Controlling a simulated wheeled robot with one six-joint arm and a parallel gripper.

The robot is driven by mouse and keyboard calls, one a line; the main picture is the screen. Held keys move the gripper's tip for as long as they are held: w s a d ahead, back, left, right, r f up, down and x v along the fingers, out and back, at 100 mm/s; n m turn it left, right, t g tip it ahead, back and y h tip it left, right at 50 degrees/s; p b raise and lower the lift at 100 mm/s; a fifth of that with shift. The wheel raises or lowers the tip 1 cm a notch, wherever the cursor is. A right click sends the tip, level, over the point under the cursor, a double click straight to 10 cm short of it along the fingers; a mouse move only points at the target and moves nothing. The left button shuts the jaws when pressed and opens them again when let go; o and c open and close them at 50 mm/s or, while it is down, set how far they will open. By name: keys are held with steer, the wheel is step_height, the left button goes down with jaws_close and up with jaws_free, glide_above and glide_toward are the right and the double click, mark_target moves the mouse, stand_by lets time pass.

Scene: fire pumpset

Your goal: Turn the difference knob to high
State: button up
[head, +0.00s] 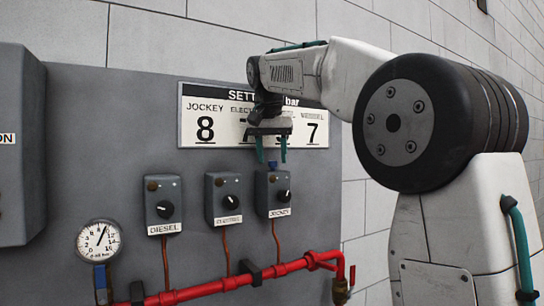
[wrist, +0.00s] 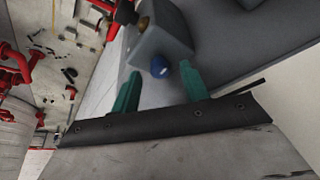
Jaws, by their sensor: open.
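A small blue knob (head: 272,166) sits on top of the grey switch box labelled JOCKEY (head: 275,194). It also shows in the wrist view as a round blue cap (wrist: 160,68) on the grey box (wrist: 160,38). No label reading "difference" is legible. My gripper (head: 272,149) points down just above the blue knob, its two teal fingers open and apart. In the wrist view my gripper (wrist: 160,77) has the knob between its fingertips in the picture. I cannot tell whether the fingers reach around it, and no contact shows.
Similar boxes labelled DIESEL (head: 163,205) and ELECTRIC (head: 223,198) stand to the left, with black dials. A settings sign (head: 215,105) is behind my gripper. Below run a red pipe (head: 228,283) and a pressure gauge (head: 99,241). A grey cabinet (head: 20,145) is at far left.

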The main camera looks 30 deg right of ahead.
steer(key=v, duration=0.7)
stand_by(0.3)
steer(key=s+a+f+n, duration=0.2)
steer(key=s+a+f, duration=0.1)
steer(key=s+f, duration=0.5)
steer(key=s+a+f+n+g+y, duration=0.1)
steer(key=s+a+f+n, duration=0.1)
steer(key=s+f, duration=0.6)
steer(key=shift+s+a+n, duration=0.3)
steer(key=shift+s+a, duration=0.1)
steer(key=s+a+f+n, duration=0.1)
steer(key=s+f, duration=0.4)
steer(key=f, duration=0.2)
steer(key=s+a+f+n+y, duration=0.1)
steer(key=s+f, duration=0.5)
steer(key=f, duration=0.1)
steer(key=s+a+f+n+g, duration=0.1)
steer(key=s+f, duration=0.4)
steer(key=f, duration=0.3)
steer(key=shift+s+a+y, duration=0.3)
steer(key=shift+s+y, duration=0.1)
steer(key=shift+c, duration=0.4)
